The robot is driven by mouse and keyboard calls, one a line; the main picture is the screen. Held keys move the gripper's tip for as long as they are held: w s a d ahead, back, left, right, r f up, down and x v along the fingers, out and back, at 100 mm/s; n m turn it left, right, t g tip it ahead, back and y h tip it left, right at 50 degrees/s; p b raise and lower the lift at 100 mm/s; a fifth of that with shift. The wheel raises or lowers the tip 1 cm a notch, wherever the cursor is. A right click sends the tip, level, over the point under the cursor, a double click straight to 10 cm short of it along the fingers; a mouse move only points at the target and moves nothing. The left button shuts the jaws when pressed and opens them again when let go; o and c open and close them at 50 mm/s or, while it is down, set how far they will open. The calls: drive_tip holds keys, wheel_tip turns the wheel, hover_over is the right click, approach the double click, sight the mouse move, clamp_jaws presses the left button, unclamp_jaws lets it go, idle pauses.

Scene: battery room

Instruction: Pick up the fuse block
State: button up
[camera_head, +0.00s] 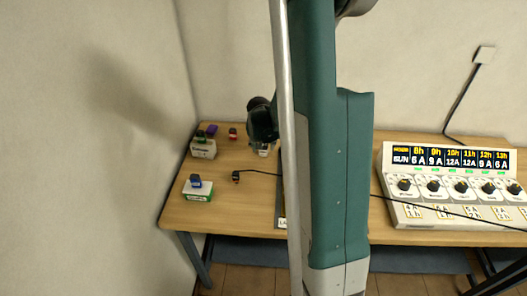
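I cannot tell for certain which item is the fuse block. Candidates are the small blocks at the left end of the wooden table. A blue block (195,181) sits on a white and green box near the front left. A small red block (232,133) lies further back. A purple block (212,130) and a dark green one (200,134) rest on or by a pale box. My gripper (265,147) is small and mostly hidden behind my own arm, right of the red block. A pale piece shows under it. Its fingers cannot be made out.
A wooden table (240,213) stands against the wall. A control panel (450,190) with dials and a lit display is on its right half. A black plug (236,177) and cable lie on the left part. A dark upright edge (281,190) shows beside my arm.

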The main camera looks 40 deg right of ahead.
drive_tip(key=shift+x, duration=1)
drive_tip(key=shift+c, duration=0.3)
drive_tip(key=c, duration=0.9)
